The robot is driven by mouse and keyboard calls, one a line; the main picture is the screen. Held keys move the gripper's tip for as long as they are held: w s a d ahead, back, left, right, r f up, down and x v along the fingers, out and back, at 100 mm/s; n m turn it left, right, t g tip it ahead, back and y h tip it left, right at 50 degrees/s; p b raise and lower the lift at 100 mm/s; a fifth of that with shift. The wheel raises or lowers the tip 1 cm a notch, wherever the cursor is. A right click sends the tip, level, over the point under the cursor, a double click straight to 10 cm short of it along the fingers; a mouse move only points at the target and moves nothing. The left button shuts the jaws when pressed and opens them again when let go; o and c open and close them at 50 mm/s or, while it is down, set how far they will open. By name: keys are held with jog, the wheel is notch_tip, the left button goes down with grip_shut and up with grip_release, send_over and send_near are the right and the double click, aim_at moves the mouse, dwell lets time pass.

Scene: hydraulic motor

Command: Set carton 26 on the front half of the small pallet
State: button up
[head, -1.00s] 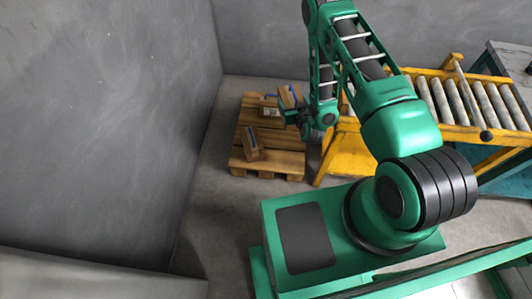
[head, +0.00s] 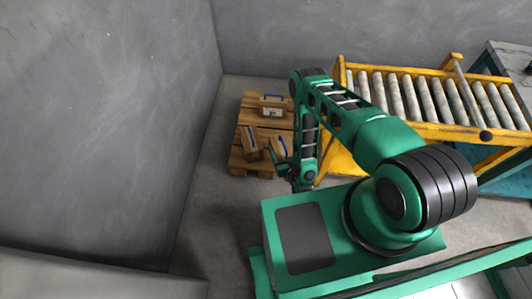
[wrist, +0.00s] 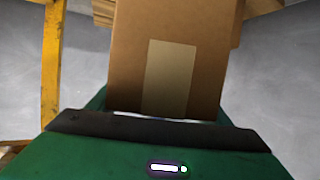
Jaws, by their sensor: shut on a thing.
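My gripper (head: 286,160) is shut on a brown carton (head: 280,147) with a blue strip, at the front right part of the small wooden pallet (head: 245,117). The held carton (wrist: 175,40) fills the top middle of the wrist view, with a plain tan label on the near face and no readable number. From the head view I cannot tell whether it touches the pallet. A second carton (head: 250,146) sits on the front left of the pallet, close beside the held one. A third carton (head: 271,105) with a white label sits at the back; its number is too small to read.
A yellow roller conveyor (head: 400,98) stands to the right of the pallet, and its frame (wrist: 50,60) shows at left in the wrist view. A grey wall (head: 110,120) runs along the left. The pallet's back left corner is bare.

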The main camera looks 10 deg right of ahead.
jog(key=shift+s+f, duration=0.1)
jog(key=shift+f, duration=0.3)
jog(key=w+d+f, duration=0.4)
jog(key=w+f, duration=0.6)
jog(key=shift+w+d+f, duration=0.2)
jog(key=shift+f, duration=0.15)
jog(key=o, duration=2.1)
jog(key=shift+s+f, duration=0.1)
jog(key=shift+f, duration=0.05)
jog(key=v, duration=1.2)
